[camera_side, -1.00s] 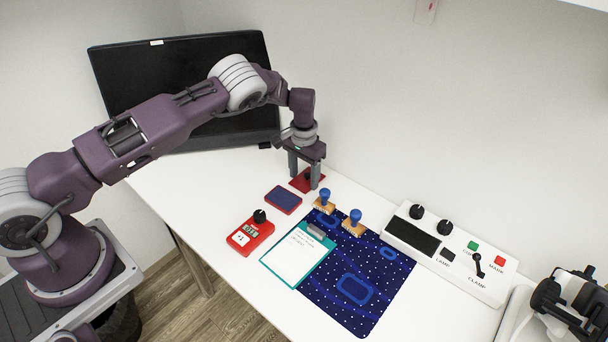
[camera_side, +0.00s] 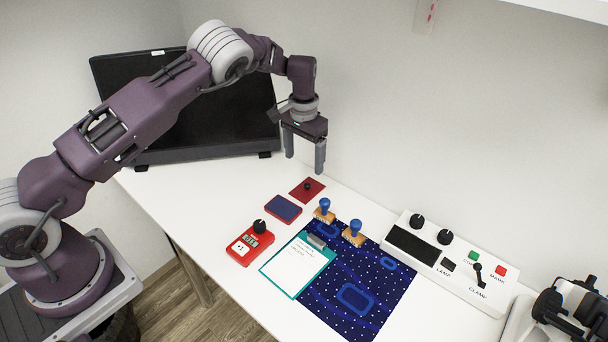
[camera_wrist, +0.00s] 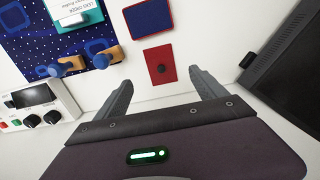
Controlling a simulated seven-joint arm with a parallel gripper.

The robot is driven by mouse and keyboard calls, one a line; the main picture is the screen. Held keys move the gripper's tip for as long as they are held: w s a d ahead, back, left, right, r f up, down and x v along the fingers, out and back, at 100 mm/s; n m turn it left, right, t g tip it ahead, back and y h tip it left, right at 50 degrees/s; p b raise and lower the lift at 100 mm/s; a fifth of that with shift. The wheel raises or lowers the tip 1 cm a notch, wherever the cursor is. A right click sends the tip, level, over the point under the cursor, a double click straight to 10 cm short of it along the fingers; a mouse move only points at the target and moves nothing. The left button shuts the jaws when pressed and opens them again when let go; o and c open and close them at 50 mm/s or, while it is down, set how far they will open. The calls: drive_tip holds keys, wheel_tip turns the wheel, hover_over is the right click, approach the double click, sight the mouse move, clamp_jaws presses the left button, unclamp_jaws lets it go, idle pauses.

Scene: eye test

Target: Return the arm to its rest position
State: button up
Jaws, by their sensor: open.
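My gripper (camera_side: 305,160) hangs above the back part of the white table with its fingers apart and nothing between them. Below it lies a flat red plate with a small dark knob (camera_side: 307,188), apart from the fingers. In the wrist view my gripper (camera_wrist: 162,92) shows both fingers spread, and the red plate (camera_wrist: 166,58) lies on the table beyond the fingertips.
Near the plate are an ink pad (camera_side: 283,209), two blue-handled stamps (camera_side: 325,207) (camera_side: 354,230), a red device (camera_side: 248,247), a clipboard (camera_side: 295,270) and a blue patterned mat (camera_side: 375,290). A control box (camera_side: 460,262) stands right; a black monitor (camera_side: 200,135) stands behind.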

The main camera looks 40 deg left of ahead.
wheel_tip(320, 180, up, 2)
drive_tip(key=s+d+r+n+t+h, duration=0.15)
drive_tip(key=s+r+n, duration=0.25)
drive_tip(key=r+n, duration=0.45)
drive_tip(key=s+d+r+n+t+h, duration=0.1)
drive_tip(key=s+r+n+t, duration=0.3)
drive_tip(key=r, duration=0.7)
drive_tip(key=s+d+r+m, duration=0.2)
drive_tip(key=s+r, duration=0.2)
drive_tip(key=s, duration=0.3)
drive_tip(key=s+d+r+m, duration=0.1)
drive_tip(key=s+r+m, duration=0.15)
drive_tip(key=s, duration=0.35)
drive_tip(key=s+m+y, duration=0.2)
drive_tip(key=s+m, duration=0.6)
drive_tip(key=s, duration=1)
drive_tip(key=shift+s+a+f, duration=0.25)
drive_tip(key=shift+a+f, duration=0.15)
drive_tip(key=shift+a, duration=0.05)
